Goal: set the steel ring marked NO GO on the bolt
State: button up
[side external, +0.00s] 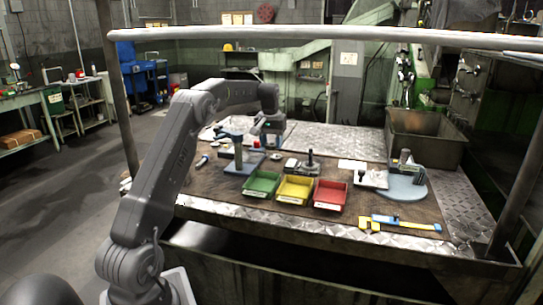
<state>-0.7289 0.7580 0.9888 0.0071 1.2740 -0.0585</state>
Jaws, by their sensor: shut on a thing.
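My gripper (271,142) points down over the back left of the brown work mat (225,182), right of a blue-grey stand with a post (238,155). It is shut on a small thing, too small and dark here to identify. A dark upright piece (310,159) on a flat base stands right of my gripper and may hold the bolt. Another dark upright piece (404,158) stands by a pale blue round plate (405,188). I cannot read any NO GO mark or pick out the ring for certain.
Green (262,183), yellow (294,189) and red (330,195) bins stand in a row at the front middle. A yellow and blue tool (400,224) lies at front right. A metal tub (426,137) stands at back right. A rail (330,34) crosses above the bench.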

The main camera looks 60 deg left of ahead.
jog(key=w+d+r, duration=0.2)
jog(key=d+r, duration=0.1)
jog(key=d, duration=0.5)
send_near(324, 176)
jog(key=s+d+f, duration=0.2)
jog(key=shift+s+d+f, duration=0.2)
jog(key=shift+s+f, duration=0.05)
jog(key=shift+s, duration=0.05)
jog(key=shift+w+d+f, duration=0.25)
jog(key=shift+w+f, duration=0.05)
jog(key=shift+f, duration=1.9)
jog(key=shift+f, duration=0.1)
jog(key=o, duration=1.1)
jog(key=shift+f, duration=0.1)
